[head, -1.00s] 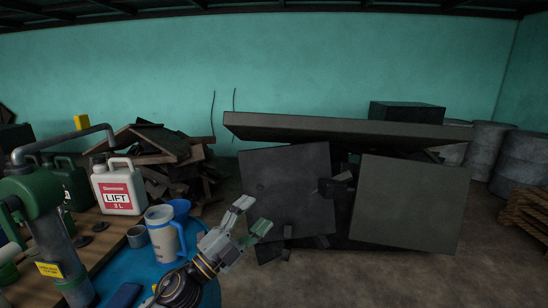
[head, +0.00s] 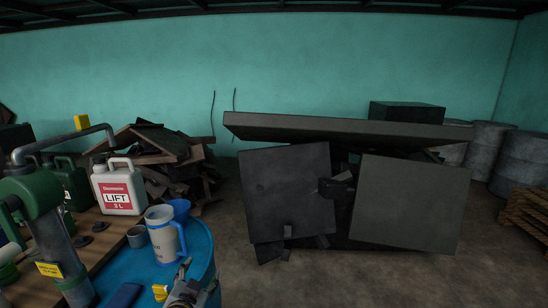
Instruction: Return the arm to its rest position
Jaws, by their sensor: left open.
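My left gripper (head: 197,284) shows at the bottom edge of the head view, below and right of the jug, in front of the blue drum top. Its fingers are open and hold nothing. Most of the left arm is out of the picture. A clear measuring jug (head: 163,236) with a blue handle stands upright on the blue drum (head: 199,246), apart from the gripper. My right gripper is not in view.
A white LIFT canister (head: 117,188), a grey cup (head: 138,236), a blue funnel (head: 181,210) and a green hand pump (head: 40,200) stand at left. A blue flat object (head: 124,296) lies near the front. Dark panels (head: 410,203) stand beyond.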

